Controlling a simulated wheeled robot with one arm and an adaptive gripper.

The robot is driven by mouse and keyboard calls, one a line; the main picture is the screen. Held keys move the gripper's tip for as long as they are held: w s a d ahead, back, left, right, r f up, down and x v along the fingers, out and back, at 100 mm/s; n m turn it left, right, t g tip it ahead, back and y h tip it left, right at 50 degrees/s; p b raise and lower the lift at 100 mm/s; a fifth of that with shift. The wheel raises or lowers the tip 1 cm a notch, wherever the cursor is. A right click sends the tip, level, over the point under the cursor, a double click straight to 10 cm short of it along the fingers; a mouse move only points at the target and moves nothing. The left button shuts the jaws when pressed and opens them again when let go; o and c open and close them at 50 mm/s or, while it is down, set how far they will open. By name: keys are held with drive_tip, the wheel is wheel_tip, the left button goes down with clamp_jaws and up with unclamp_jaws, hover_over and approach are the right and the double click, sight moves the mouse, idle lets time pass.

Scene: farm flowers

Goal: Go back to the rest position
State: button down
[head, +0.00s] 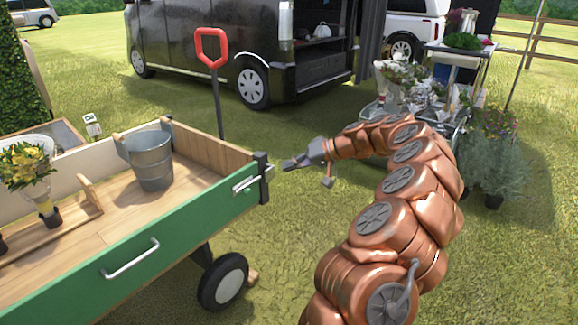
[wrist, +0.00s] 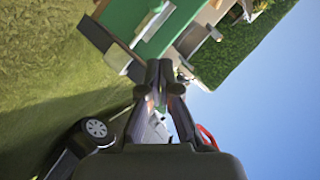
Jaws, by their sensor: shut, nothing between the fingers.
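My gripper (head: 298,162) is at the end of my copper-coloured arm in the head view, pointing left. It is just right of the green wooden cart's (head: 140,262) corner, apart from it, over the grass. In the wrist view my gripper (wrist: 166,66) shows with its fingers together and nothing between them. The wrist view is turned sideways, and the green cart (wrist: 131,22) is at its top.
The cart holds a metal bucket (head: 152,158) and yellow flowers (head: 26,168). A red-handled shovel (head: 212,48) stands behind it. A black van (head: 190,45) is at the back. Plants (head: 497,160) and a flower stand are right of my arm.

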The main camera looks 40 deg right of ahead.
drive_tip(key=s+a+r+n+g+y+p, duration=0.1)
drive_tip(key=s+a+r+n+g+p, duration=0.2)
drive_tip(key=a+r+p, duration=0.85)
drive_tip(key=s+a+r+n+g+p, duration=0.1)
drive_tip(key=s+a+r, duration=0.2)
drive_tip(key=a, duration=0.3)
drive_tip(key=s+a+r+g+h+p, duration=0.1)
drive_tip(key=s+a+r+g+p, duration=0.15)
drive_tip(key=a, duration=0.25)
drive_tip(key=s+a+r+n+g+p, duration=0.1)
drive_tip(key=s+a+r, duration=0.3)
drive_tip(key=a, duration=0.2)
drive_tip(key=s+a+r+g+h+p, duration=0.1)
drive_tip(key=s+a+r+h+p, duration=0.1)
drive_tip(key=s+p, duration=0.3)
drive_tip(key=s+a+r+g+h+p, duration=0.1)
drive_tip(key=s+a+r+p, duration=0.1)
drive_tip(key=s, duration=0.5)
drive_tip(key=s+d+r+m+h+p, duration=0.1)
drive_tip(key=s+d+h+p, duration=0.1)
drive_tip(key=s+p, duration=0.3)
drive_tip(key=s+d+r+m+g+h+p, duration=0.1)
drive_tip(key=s+p, duration=0.4)
drive_tip(key=s, duration=0.6)
drive_tip(key=shift+s+d+r+h, duration=0.25)
drive_tip(key=shift+d+r+h, duration=0.25)
drive_tip(key=shift+d+h, duration=0.55)
drive_tip(key=shift+d, duration=0.15)
